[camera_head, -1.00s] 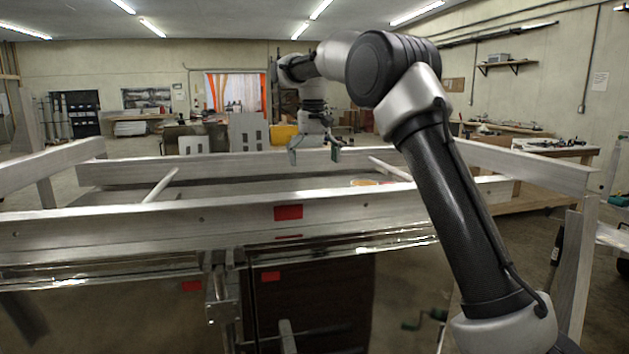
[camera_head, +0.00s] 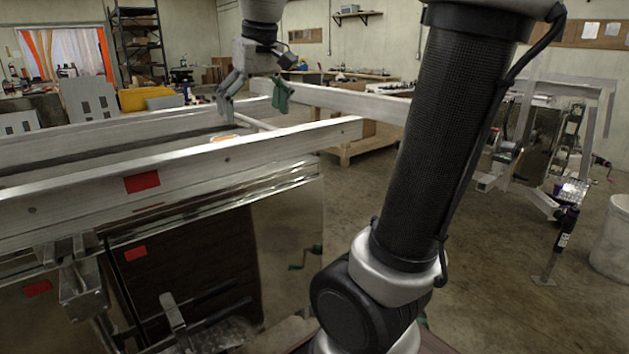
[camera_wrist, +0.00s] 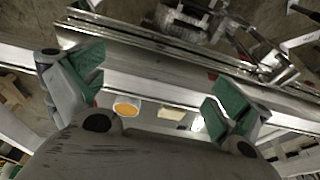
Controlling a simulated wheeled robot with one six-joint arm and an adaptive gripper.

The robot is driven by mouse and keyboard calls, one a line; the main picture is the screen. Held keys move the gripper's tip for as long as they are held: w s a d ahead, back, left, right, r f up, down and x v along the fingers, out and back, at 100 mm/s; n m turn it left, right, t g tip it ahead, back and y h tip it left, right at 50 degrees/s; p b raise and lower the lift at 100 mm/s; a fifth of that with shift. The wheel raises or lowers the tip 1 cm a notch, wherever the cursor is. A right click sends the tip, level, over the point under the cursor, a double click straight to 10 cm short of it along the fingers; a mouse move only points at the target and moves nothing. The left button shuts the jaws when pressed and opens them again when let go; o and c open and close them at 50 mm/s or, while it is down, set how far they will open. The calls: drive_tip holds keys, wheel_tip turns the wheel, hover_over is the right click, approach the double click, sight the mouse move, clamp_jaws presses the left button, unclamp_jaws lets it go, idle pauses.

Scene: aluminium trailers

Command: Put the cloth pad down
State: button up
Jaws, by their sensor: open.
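My gripper (camera_head: 252,103) hangs above the aluminium trailer frame (camera_head: 245,151), with its fingers spread and nothing between them. In the wrist view its green-padded fingertips (camera_wrist: 155,88) are wide apart. No cloth pad can be clearly made out. A small beige flat piece (camera_wrist: 171,114) and a round orange-topped object (camera_wrist: 126,107) show below the gripper in the wrist view, within the trailer. I cannot tell whether the beige piece is the pad. The orange object is partly hidden behind the near rail in the head view (camera_head: 223,138).
The near rail carries a red marker (camera_head: 142,182). A yellow bin (camera_head: 147,98) and a shelf rack (camera_head: 137,45) stand behind. Another metal frame (camera_head: 560,90) and a white bucket (camera_head: 611,240) are at the right. Floor between the trailer and that frame is open.

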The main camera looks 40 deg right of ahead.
drive_tip(key=s+d+f, duration=0.1)
drive_tip(key=s+f, duration=0.4)
drive_tip(key=s, duration=0.3)
drive_tip(key=s+d+f+t, duration=0.1)
drive_tip(key=s+d+f, duration=0.1)
drive_tip(key=s+f, duration=0.4)
drive_tip(key=shift+s+t, duration=0.3)
drive_tip(key=shift+s, duration=0.65)
